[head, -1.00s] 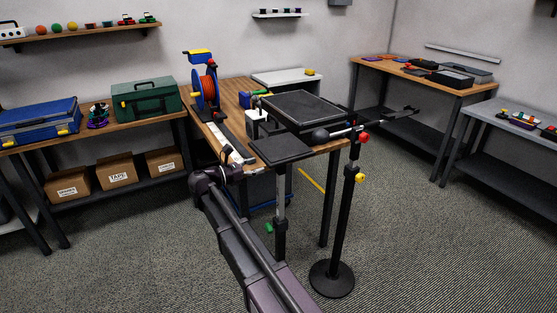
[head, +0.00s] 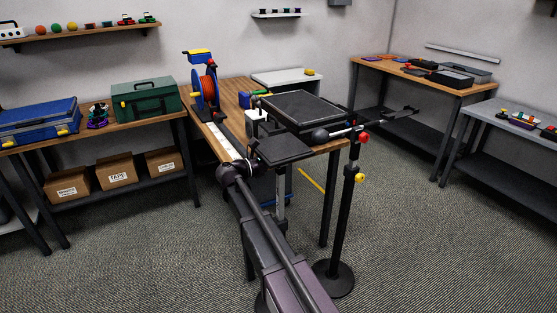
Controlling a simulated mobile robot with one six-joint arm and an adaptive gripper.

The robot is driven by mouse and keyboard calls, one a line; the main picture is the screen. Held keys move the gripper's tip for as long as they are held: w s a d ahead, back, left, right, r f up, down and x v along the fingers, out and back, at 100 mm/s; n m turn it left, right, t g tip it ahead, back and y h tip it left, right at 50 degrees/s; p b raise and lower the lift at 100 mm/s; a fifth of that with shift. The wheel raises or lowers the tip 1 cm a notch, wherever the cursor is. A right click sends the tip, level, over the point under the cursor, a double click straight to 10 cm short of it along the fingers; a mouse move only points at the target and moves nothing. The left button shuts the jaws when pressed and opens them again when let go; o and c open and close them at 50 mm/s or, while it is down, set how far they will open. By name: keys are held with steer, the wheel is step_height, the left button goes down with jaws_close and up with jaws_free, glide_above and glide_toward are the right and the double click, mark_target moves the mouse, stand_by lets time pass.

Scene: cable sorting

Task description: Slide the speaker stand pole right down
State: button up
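The speaker stand has a flat black top plate (head: 285,149) in the middle of the head view, in front of the wooden table. Below the plate, a length of silver pole (head: 281,188) shows. My arm hides the stand's lower part, and only a bit of dark base shows near the bottom edge. My gripper (head: 253,158) is at the left edge of the top plate, small and dark against the table. Whether it touches the plate, and whether its fingers are open or shut, I cannot tell.
A boom stand with a round black base (head: 334,279) and yellow knob (head: 359,178) stands close on the right. Its boom with a dark ball end (head: 320,135) reaches near the plate. The wooden table (head: 237,92) behind carries a cable reel (head: 206,90) and black case (head: 303,108).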

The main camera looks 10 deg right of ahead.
jaws_close()
steer(key=shift+f, duration=0.1)
step_height(320, 180, down, 19)
steer(key=b, duration=1.9)
steer(key=shift+s, duration=0.1)
jaws_free()
steer(key=shift+a, duration=0.15)
